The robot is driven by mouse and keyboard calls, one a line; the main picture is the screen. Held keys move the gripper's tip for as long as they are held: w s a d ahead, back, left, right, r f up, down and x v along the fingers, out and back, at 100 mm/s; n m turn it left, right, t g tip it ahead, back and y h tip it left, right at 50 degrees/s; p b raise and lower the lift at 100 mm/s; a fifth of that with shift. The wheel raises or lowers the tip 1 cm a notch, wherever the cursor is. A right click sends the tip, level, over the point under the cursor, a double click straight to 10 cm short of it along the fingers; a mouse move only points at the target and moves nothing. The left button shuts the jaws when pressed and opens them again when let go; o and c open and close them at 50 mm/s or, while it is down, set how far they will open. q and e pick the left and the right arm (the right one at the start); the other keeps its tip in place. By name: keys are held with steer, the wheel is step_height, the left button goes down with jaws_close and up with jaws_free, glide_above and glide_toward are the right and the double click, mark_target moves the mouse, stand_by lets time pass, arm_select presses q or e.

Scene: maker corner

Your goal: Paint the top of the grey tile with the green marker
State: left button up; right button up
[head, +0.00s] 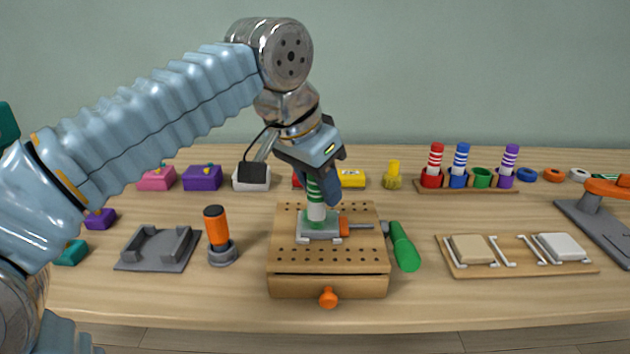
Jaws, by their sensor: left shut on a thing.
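My left gripper (318,178) is shut on the green marker (316,211), which has green and white bands. The marker is upright, tip down, at the grey tile (319,233). The tile lies on a wooden pegboard block (328,287), held beside an orange clamp (344,226). Green shows on the tile's top around the marker's tip; how much of the top is green is partly hidden by the marker. My right gripper is not in view.
A marker rack (465,190) with red, blue and purple markers and an empty green holder stands at the back right. A green-handled tool (404,247) lies right of the block. An orange-handled tool (217,234) stands left. A wooden board (515,268) holds two tiles.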

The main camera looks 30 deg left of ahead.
arm_select(q)
steer(key=shift+w+d+p, duration=0.3)
steer(key=shift+w+d, duration=0.3)
steer(key=shift+d, duration=0.25)
steer(key=shift+w+a+p, duration=0.6)
steer(key=shift+w+a, duration=0.25)
steer(key=shift+w, duration=0.25)
steer(key=shift+s+a, duration=0.85)
steer(key=shift+a, duration=0.25)
steer(key=shift+s+d+b, duration=0.3)
steer(key=shift+s+d, duration=0.55)
steer(key=shift+s, duration=0.25)
steer(key=shift+w+d+p, duration=0.4)
steer(key=shift+w+d, duration=0.4)
steer(key=shift+d, duration=0.25)
steer(key=shift+w+a, duration=0.2)
steer(key=shift+w, duration=0.25)
steer(key=shift+w+a+p, duration=0.5)
steer(key=shift+w+a, duration=0.1)
steer(key=shift+w, duration=0.1)
steer(key=shift+r, duration=0.1)
